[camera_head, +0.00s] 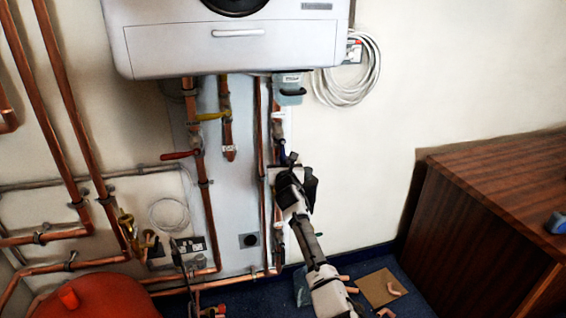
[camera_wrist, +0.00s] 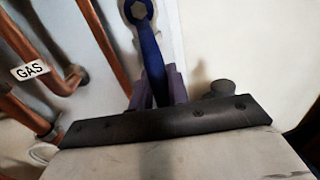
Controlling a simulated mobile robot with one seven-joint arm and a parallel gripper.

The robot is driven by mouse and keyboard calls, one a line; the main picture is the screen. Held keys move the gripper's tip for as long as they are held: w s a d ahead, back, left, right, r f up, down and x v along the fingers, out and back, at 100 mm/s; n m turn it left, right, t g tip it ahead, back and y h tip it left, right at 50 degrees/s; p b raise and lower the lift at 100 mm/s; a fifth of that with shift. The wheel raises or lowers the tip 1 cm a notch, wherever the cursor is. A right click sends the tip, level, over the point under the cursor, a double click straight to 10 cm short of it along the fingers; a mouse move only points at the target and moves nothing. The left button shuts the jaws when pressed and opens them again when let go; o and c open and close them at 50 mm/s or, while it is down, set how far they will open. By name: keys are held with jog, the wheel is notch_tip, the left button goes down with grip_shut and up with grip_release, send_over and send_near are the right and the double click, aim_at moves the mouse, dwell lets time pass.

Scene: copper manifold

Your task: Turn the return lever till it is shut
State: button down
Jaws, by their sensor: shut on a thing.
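A blue lever (camera_wrist: 152,60) hangs from a round bolted pivot at the top of the wrist view, pointing down and slightly right. My gripper (camera_wrist: 158,88) is shut on its lower end, with a dark purple finger on each side. In the head view, a bit of the blue lever (camera_head: 282,150) shows just above my gripper (camera_head: 291,160), on the right-hand pipe under the boiler. No label naming it the return shows. The valve body behind my gripper is mostly hidden in the head view.
A red lever (camera_head: 180,155) and a yellow lever (camera_head: 212,116) sit on pipes to the left. A GAS label (camera_wrist: 30,71) marks a copper pipe. The white boiler (camera_head: 230,45) hangs above; a wooden cabinet (camera_head: 480,210) stands right. Wall right of my gripper is bare.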

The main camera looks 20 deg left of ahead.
jog(key=s+a+r+m+g+y+p, duration=0.1)
jog(key=s+a+r+m+g+p, duration=0.2)
jog(key=r+m+p, duration=0.4)
jog(key=shift+s+a+m+y+p, duration=0.45)
jog(key=shift+a+m+p, duration=0.9)
jog(key=shift+m+p, duration=2.35)
jog(key=shift+r+m+b, duration=0.2)
jog(key=shift+m+b, duration=0.8)
jog(key=shift+b, duration=0.05)
jog(key=c, duration=1.5)
grip_release()
jog(key=shift+o, duration=0.6)
